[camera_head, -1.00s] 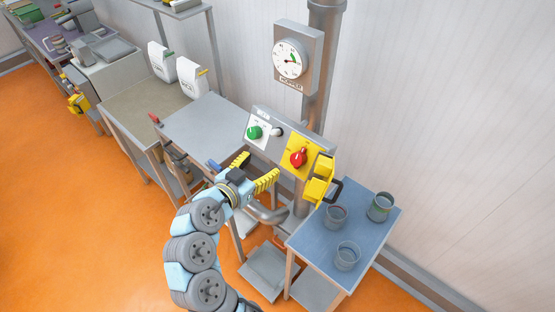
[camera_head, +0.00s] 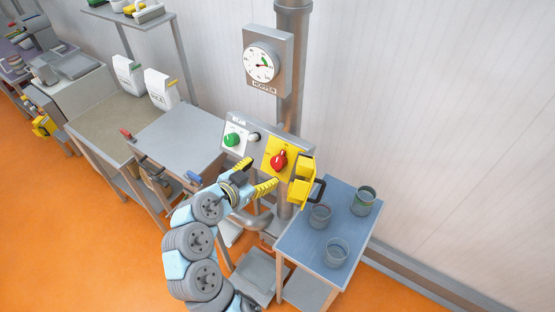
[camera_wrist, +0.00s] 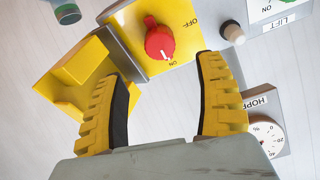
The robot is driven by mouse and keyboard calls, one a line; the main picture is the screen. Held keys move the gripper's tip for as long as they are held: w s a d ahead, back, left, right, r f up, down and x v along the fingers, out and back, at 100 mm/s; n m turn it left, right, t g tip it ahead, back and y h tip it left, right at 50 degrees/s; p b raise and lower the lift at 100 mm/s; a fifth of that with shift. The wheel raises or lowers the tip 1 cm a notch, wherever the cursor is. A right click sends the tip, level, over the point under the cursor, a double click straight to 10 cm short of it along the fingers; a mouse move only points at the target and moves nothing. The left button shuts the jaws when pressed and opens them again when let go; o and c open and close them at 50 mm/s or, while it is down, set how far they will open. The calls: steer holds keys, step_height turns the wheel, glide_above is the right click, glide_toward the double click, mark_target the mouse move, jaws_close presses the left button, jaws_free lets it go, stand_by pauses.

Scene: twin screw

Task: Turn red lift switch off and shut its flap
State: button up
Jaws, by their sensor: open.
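The red switch (camera_head: 278,160) is a round knob on a yellow plate on the grey control box. The yellow flap (camera_head: 302,183) stands open to the right of the plate; in the wrist view the flap (camera_wrist: 75,85) is at the left. My gripper (camera_head: 263,172) is open and empty in front of the plate, its yellow fingers spread. In the wrist view the gripper (camera_wrist: 160,68) has the knob beyond and between its fingertips, apparently apart from it.
A green knob (camera_head: 232,140) and a small pale button (camera_head: 254,137) are left of the yellow plate. A round gauge (camera_head: 262,64) hangs on the pipe above. A blue-topped table (camera_head: 300,235) with glass containers stands right. A grey table (camera_head: 180,140) is left.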

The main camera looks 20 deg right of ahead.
mark_target(276, 163)
steer(key=p+x, duration=0.1)
steer(key=x, duration=0.8)
steer(key=shift+a, duration=0.1)
steer(key=c, duration=1.2)
